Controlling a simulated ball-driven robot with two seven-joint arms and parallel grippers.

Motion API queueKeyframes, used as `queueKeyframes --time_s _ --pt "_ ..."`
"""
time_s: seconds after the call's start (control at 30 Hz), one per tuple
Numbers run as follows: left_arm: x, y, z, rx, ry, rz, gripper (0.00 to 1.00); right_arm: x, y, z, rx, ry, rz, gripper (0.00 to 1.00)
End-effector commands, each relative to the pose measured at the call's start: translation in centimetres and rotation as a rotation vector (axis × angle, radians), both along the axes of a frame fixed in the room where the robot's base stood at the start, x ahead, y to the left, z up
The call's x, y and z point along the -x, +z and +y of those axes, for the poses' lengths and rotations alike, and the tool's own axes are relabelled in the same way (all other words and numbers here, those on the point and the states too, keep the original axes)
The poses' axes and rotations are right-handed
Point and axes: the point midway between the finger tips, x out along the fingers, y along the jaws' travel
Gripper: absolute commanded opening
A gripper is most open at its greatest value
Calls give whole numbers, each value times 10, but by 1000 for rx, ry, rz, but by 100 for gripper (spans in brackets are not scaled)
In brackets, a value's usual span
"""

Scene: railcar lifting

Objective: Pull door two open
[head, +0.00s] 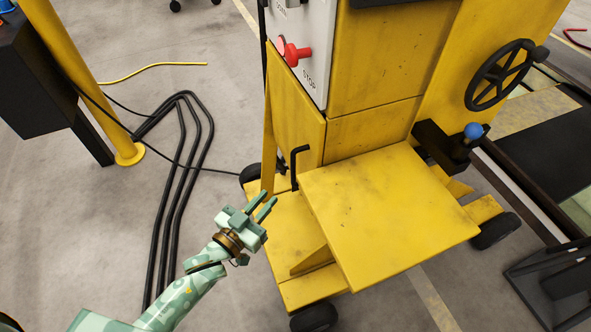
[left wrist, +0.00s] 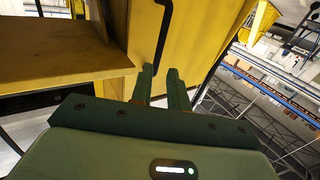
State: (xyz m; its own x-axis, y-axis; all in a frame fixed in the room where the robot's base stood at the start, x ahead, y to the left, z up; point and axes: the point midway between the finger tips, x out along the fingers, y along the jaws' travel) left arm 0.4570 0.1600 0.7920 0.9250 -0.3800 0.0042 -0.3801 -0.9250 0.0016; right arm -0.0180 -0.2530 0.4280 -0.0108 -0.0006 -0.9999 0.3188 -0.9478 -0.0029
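The yellow machine (head: 375,130) stands in the middle of the head view. No door number is readable, so I cannot tell which panel is door two. A bent black handle (head: 295,165) stands by the lower yellow side panel (head: 297,125), just behind the step plate. The handle also shows in the left wrist view (left wrist: 163,40), beyond my fingertips against a yellow panel. My left gripper (head: 267,198) is open and empty, in front of and below the handle, with a gap between its fingers (left wrist: 161,78). It appears apart from the handle. My right gripper is not in view.
A yellow step plate (head: 390,215) juts out right of my left gripper. A red stop button (head: 293,52) and a black handwheel (head: 499,75) are higher up. Black cables (head: 180,180) lie on the floor near a yellow post (head: 85,75).

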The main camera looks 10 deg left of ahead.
Motion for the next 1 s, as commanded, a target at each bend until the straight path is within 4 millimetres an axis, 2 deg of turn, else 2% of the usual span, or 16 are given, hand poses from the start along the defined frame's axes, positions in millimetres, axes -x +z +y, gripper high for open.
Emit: queueKeyframes --time_s 0.03,0.2,0.43,0.6,0.9,0.97,1.0 --pt "-13 -3 -6 -1 0 -1 17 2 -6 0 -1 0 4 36" --pt "-54 -5 -22 -1 0 2 17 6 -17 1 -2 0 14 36" --pt "-96 -4 -39 -2 1 3 17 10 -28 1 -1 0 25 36" --pt "-109 -3 -45 -3 1 4 17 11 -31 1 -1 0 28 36" --pt "-112 -1 -46 -2 1 3 17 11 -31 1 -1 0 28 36" --pt "-112 -1 -46 -2 1 3 3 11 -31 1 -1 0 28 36" --pt "-112 -1 -46 -2 1 3 0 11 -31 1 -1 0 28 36"
